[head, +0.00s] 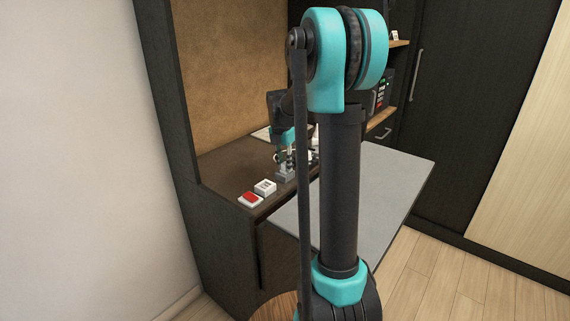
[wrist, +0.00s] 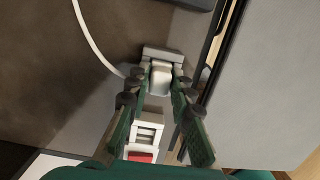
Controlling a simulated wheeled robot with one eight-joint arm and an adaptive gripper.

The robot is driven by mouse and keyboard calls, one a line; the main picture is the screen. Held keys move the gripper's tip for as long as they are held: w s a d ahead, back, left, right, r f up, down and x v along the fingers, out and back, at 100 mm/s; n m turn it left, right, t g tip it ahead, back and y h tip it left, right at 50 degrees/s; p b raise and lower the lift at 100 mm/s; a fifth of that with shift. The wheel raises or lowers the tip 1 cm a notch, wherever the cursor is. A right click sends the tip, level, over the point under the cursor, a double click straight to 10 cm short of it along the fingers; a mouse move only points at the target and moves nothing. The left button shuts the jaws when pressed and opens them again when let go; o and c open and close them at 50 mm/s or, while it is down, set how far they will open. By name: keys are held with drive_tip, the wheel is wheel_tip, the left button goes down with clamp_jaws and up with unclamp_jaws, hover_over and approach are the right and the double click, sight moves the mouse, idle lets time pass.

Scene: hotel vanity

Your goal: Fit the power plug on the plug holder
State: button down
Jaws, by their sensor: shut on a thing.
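My gripper (wrist: 160,85) is shut on the white power plug (wrist: 160,76), which sits between the fingertips. A white cable (wrist: 90,40) curves in from the upper left toward the fingers. A light grey block (wrist: 162,51), seemingly the plug holder, is right at the plug's far end. In the head view my gripper (head: 284,156) points down just above the grey block (head: 285,177) on the brown desk. The plug is too small to make out there. I cannot tell whether the plug is seated in the holder or only over it, since the contact is hidden.
A white box with a dark-framed face (wrist: 147,133) and a red-topped white piece (wrist: 140,156) stand in a row beside the holder. The brown desk top (head: 222,168) has free room at left. A grey panel (head: 385,180) extends at right. A wall borders the desk.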

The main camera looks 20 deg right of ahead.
drive_tip(key=shift+f, duration=0.2)
drive_tip(key=c, duration=1.3)
unclamp_jaws()
drive_tip(key=shift+o, duration=0.2)
drive_tip(key=shift+r, duration=0.1)
